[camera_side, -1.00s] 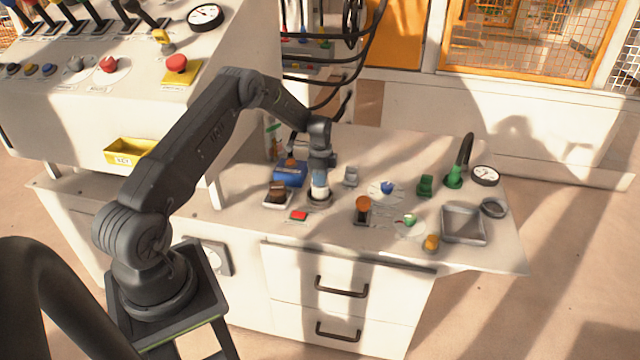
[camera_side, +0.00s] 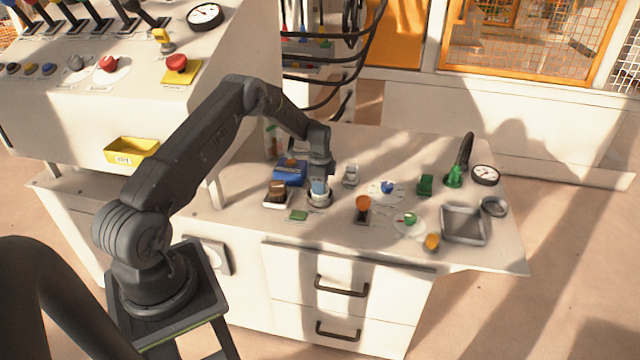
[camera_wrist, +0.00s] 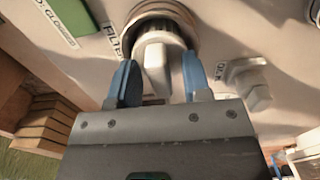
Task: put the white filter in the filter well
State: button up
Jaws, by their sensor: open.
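The white filter (camera_wrist: 155,66) sits in the round metal filter well (camera_wrist: 160,14) at the top of the wrist view, its pale grip standing toward my gripper. My gripper (camera_wrist: 158,70) is open, with one blue finger on each side of the filter's grip and a gap between them. In the side view, my gripper (camera_side: 319,188) points straight down at the well (camera_side: 319,201), whose ring shows around its base. The filter is mostly hidden by the fingers there.
A green indicator (camera_side: 298,215) lies in front of the well. A grey knob (camera_side: 350,175) and an orange knob (camera_side: 363,204) stand to the right. An empty grey tray (camera_side: 464,207) is farther right.

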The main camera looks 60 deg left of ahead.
jog(key=shift+r, duration=0.1)
notch_tip(320, 180, up, 12)
jog(key=s+d+r+n+t, duration=0.1)
jog(key=s+d+r+n, duration=0.15)
jog(key=d+r, duration=0.65)
jog(key=s+d+r+n+t, duration=0.1)
jog(key=s+d+r, duration=0.3)
jog(key=d+r, duration=0.45)
jog(key=s+d+r+n+t, duration=0.1)
jog(key=s+d+r+n, duration=0.1)
jog(key=s+d, duration=0.4)
jog(key=s+d+r+n+t, duration=0.2)
jog(key=s+d, duration=0.5)
jog(key=s, duration=0.9)
jog(key=shift+s+r+n+t, duration=0.3)
jog(key=shift+r+n, duration=0.3)
jog(key=shift+n, duration=0.15)
